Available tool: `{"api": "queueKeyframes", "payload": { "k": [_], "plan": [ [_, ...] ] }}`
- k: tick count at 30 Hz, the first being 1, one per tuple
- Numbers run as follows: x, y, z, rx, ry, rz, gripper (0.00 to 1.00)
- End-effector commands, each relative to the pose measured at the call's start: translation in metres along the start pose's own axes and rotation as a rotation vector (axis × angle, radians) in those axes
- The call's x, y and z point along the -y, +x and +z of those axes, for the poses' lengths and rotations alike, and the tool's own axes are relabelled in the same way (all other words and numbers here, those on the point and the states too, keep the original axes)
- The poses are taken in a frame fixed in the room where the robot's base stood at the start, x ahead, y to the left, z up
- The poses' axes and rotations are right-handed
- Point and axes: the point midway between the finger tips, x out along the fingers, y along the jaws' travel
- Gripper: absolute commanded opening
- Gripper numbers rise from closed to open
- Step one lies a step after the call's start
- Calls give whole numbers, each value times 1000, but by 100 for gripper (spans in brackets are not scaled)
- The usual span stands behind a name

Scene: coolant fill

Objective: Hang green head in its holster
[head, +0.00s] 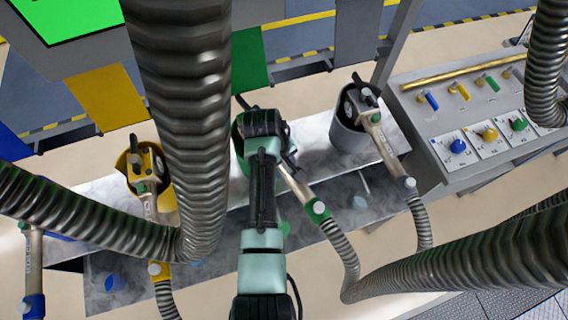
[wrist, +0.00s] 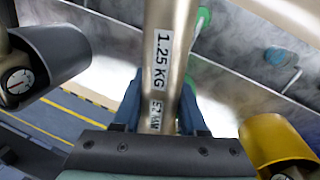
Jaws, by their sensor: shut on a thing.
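The green head (head: 296,186) is a metal tube with a green collar (head: 317,210), joined to a ribbed hose. In the wrist view its tube (wrist: 160,65) bears a "1.25 KG" label and runs between the blue fingers of my gripper (wrist: 158,118), which is shut on it. My gripper (head: 265,128) hides the front of the head in the head view. A green edge of the holster (head: 238,142) shows just left of my gripper, mostly covered by it. I cannot tell whether the head sits inside the holster.
A yellow head stands in the yellow holster (head: 127,162), left; this holster (wrist: 272,140) also shows in the wrist view. A grey holster (head: 345,136) with a head is to the right. Thick ribbed hoses (head: 185,100) cross the foreground. A control panel (head: 470,120) stands far right.

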Motion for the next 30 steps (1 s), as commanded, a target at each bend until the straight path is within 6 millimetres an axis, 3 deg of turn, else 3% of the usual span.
{"api": "queueKeyframes", "payload": {
  "k": [30],
  "plan": [
    [1,8,0,0,0,0,0]
  ]
}}
